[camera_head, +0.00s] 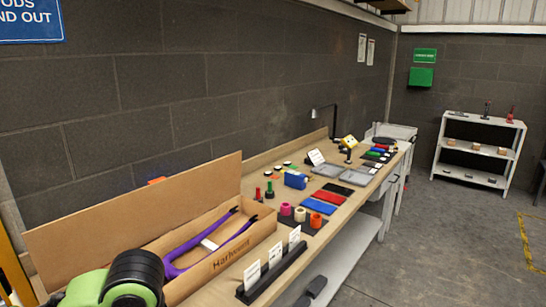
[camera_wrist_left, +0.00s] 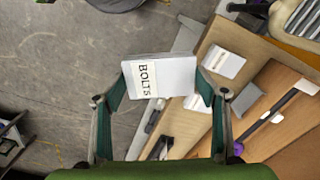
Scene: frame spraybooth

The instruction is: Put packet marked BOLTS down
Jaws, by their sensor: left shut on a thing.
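The white packet marked BOLTS (camera_wrist_left: 170,76) shows in the left wrist view, with its black lettering turned sideways on a label. My left gripper (camera_wrist_left: 162,88) is shut on it, one green finger at each side. Behind the packet are the bench edge and the grey floor; its height above them is hard to judge. The packet and the left fingers do not show in the head view, where only a green and black part of my arm is at the bottom left. My right gripper is in neither view.
A long wooden bench (camera_head: 323,228) runs along the dark block wall. An open cardboard box (camera_head: 245,249) on it holds a purple frame (camera_head: 228,234). A black rack (camera_head: 272,273) with white cards stands at the front edge. Tape rolls, coloured mats and grey trays (camera_head: 328,170) lie further back.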

